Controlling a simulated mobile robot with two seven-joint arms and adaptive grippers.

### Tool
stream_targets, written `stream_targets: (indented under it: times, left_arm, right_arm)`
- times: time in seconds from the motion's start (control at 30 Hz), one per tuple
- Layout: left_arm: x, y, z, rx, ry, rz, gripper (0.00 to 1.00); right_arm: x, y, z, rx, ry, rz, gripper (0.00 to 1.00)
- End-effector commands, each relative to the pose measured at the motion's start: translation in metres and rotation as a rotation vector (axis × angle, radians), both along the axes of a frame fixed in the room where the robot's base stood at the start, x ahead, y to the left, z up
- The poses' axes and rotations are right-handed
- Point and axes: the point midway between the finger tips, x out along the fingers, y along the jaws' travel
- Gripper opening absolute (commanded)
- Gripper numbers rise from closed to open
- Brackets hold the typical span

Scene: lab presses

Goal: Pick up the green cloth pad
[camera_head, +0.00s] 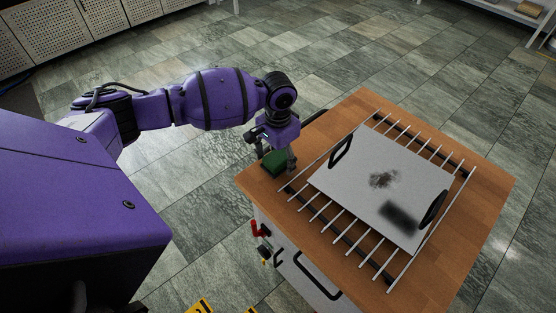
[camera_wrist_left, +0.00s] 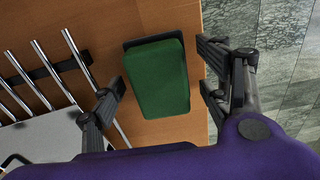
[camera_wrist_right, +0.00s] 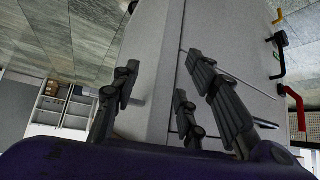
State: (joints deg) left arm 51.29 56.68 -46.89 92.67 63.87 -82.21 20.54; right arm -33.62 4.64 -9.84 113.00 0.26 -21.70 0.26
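The green cloth pad (camera_head: 273,164) lies on the wooden tabletop near its left corner. My left gripper (camera_head: 277,155) points down above the pad. In the left wrist view its open fingers (camera_wrist_left: 162,84) stand on either side of the pad, with gaps visible; I see no contact. My right gripper (camera_wrist_right: 158,80) shows only in its own wrist view, open and empty beside a pale cabinet-like surface.
A metal rod rack (camera_head: 307,199) on the wooden table (camera_head: 470,240) carries a grey plate (camera_head: 350,188) with black handles and a dark smudge. Red and black handles (camera_head: 258,229) are on the table's front side. Open tiled floor (camera_head: 200,210) lies left of the table.

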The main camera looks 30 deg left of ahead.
Motion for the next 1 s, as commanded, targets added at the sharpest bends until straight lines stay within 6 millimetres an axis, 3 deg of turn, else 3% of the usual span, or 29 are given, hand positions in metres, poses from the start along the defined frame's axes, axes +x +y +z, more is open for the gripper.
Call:
stream_targets:
  times: [0.03, 0.3, 0.63, 1.0]
  left_arm:
    - [0.000, 0.000, 0.000, 0.000, 0.000, 0.000, 0.59]
    - [0.000, 0.000, 0.000, 0.000, 0.000, 0.000, 0.24]
    - [0.001, 0.000, 0.010, 0.001, -0.001, -0.001, 0.23]
    - [0.001, 0.000, 0.080, 0.000, -0.003, 0.000, 0.23]
  right_arm:
    - [0.000, 0.001, 0.000, 0.002, 0.001, -0.002, 0.40]
    - [-0.002, 0.002, -0.003, 0.005, 0.007, -0.002, 0.40]
    - [-0.005, -0.001, -0.003, -0.002, 0.012, 0.005, 0.40]
    - [-0.003, -0.001, 0.001, -0.003, 0.007, 0.009, 0.40]
